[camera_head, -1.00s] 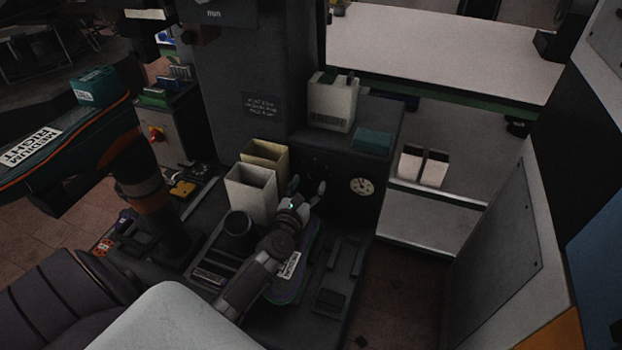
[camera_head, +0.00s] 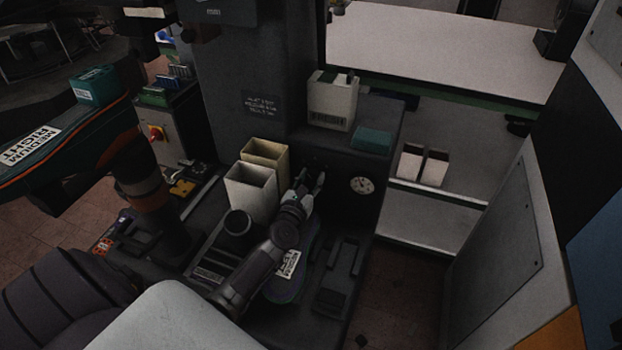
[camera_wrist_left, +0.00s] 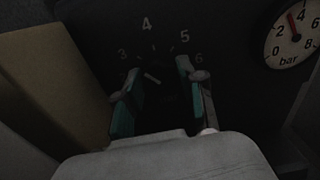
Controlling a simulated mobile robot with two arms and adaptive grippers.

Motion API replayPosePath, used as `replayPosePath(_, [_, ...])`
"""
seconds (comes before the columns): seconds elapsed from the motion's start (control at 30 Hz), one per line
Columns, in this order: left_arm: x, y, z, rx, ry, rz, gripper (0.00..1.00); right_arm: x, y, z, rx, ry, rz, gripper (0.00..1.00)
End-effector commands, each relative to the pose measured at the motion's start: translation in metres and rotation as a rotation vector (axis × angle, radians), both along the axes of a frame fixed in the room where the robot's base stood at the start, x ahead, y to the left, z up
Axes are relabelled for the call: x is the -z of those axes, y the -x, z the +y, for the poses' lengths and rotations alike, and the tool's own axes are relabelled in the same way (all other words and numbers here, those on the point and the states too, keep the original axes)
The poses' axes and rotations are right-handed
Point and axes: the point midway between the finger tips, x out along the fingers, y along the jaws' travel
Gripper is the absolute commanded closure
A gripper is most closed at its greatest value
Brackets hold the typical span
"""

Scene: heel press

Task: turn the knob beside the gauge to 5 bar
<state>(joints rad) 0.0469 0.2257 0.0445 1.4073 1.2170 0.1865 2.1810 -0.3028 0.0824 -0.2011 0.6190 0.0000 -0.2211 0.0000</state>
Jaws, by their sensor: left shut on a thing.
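The gauge (camera_head: 362,186) is a round white dial on the front of the dark machine. In the left wrist view the gauge (camera_wrist_left: 292,36) has a red needle pointing up between 2 and 4, near 3 bar. The dark knob (camera_wrist_left: 163,92) sits left of it, under a printed scale showing 3, 4, 5 and 6. Its white mark points up and left, towards 3. My left gripper (camera_head: 314,180) is at the panel, its two teal-padded fingers (camera_wrist_left: 156,98) shut on the knob from both sides. The knob's lower part is hidden. My right gripper is not in view.
Two open bins, one yellowish (camera_head: 266,157) and one white (camera_head: 250,190), stand just left of my gripper. A pale box (camera_head: 333,98) and a teal box (camera_head: 372,140) sit on the ledge above. A labelled sole-shaped piece (camera_head: 296,270) lies below my arm.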

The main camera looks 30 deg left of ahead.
Motion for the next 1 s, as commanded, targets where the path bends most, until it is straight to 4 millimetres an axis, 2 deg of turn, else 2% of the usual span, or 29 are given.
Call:
replayPosePath(0.37, [0.0002,0.0001,-0.0002,-0.001,-0.109,0.026,0.95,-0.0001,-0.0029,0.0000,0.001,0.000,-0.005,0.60])
replayPosePath(1.0, [0.0011,-0.0002,-0.0019,0.001,-0.669,0.163,0.95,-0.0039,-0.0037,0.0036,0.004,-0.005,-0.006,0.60])
